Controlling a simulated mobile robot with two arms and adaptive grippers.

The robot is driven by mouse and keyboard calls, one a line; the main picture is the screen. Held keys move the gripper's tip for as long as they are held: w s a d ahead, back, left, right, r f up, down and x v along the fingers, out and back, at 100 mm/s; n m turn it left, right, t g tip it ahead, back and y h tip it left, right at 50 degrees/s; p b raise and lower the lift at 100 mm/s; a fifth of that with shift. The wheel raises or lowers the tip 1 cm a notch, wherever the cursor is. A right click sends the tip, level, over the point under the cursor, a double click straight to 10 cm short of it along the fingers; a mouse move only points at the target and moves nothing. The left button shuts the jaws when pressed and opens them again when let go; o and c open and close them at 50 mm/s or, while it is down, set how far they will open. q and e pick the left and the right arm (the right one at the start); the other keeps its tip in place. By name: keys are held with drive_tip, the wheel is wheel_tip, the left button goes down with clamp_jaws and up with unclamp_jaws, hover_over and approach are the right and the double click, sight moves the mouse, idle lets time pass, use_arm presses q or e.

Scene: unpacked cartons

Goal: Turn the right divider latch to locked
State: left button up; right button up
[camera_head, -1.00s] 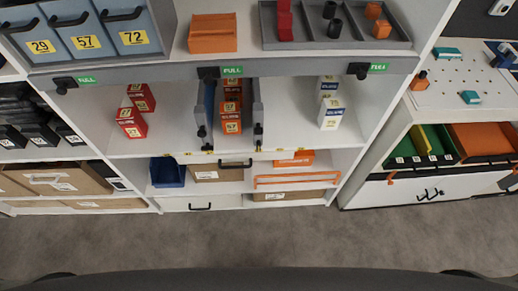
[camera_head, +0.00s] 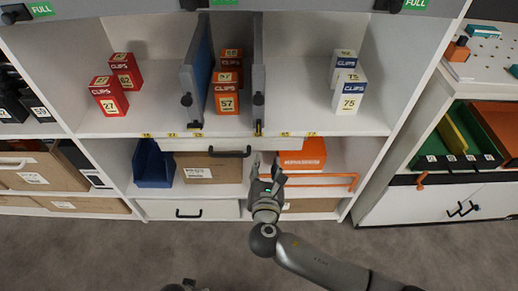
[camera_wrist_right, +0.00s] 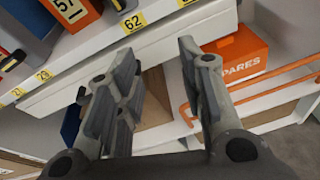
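The right divider (camera_head: 258,65) is a thin grey upright panel on the middle shelf. My right gripper (camera_head: 267,160) is below the right divider, in front of the lower shelf, pointing up and touching nothing visible. In the right wrist view its fingers (camera_wrist_right: 162,85) are apart and empty. A dark part at the bottom edge may be my left gripper (camera_head: 185,286), mostly cut off.
Orange clip boxes (camera_head: 227,98) stand between the dividers. Red boxes (camera_head: 109,96) are left, white-blue boxes (camera_head: 349,92) right. Below are a blue bin (camera_head: 153,165), a carton (camera_head: 200,170), an orange box (camera_head: 305,153) and an orange rail (camera_head: 330,181).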

sight(259, 128)
wheel_tip(259, 128, up, 6)
drive_tip(key=s+a+n+t+b, duration=0.2)
drive_tip(key=s+n+t, duration=0.1)
use_arm(q)
drive_tip(key=shift+t, duration=0.3)
drive_tip(key=w+r, duration=0.1)
drive_tip(key=w+r+b, duration=0.1)
drive_tip(key=r, duration=0.1)
drive_tip(key=w+r, duration=0.1)
drive_tip(key=shift+d+r+b, duration=0.3)
drive_tip(key=shift+d, duration=0.05)
use_arm(e)
drive_tip(key=w, duration=1.1)
drive_tip(key=shift+c, duration=0.4)
use_arm(q)
drive_tip(key=shift+s, duration=0.1)
use_arm(e)
clamp_jaws()
